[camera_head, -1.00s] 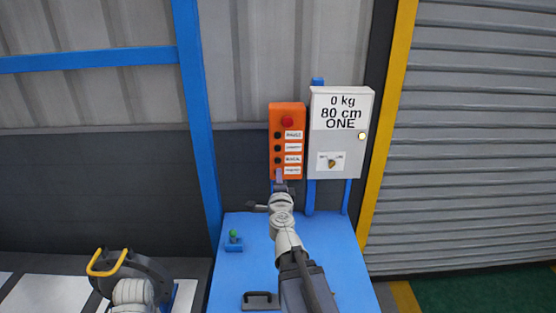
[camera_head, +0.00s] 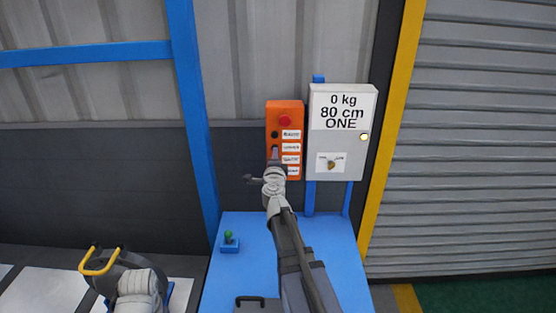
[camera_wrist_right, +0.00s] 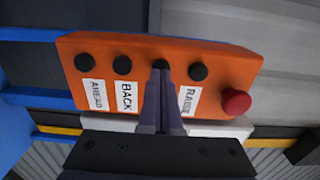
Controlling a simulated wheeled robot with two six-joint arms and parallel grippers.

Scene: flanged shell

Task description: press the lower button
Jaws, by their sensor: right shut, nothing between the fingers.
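The orange control box (camera_head: 272,112) hangs on the wall with a red knob and a column of black buttons. In the right wrist view the box (camera_wrist_right: 225,65) lies sideways. Its black buttons there are labelled RAISE (camera_wrist_right: 198,72), BACK (camera_wrist_right: 122,65) and AHEAD (camera_wrist_right: 85,62). The black button between RAISE and BACK (camera_wrist_right: 161,64) is partly behind my fingertips and its label is hidden. My right gripper (camera_head: 274,153) is shut and empty, with its tips (camera_wrist_right: 160,72) at that button. I cannot tell whether they touch.
A grey panel (camera_head: 345,150) reading 0 kg, 80 cm, ONE hangs right of the box. A blue table (camera_head: 245,265) with a green-topped joystick (camera_head: 228,237) is below. A dark ring-like object with yellow handles (camera_head: 100,262) is at lower left. A shutter (camera_head: 480,150) is at right.

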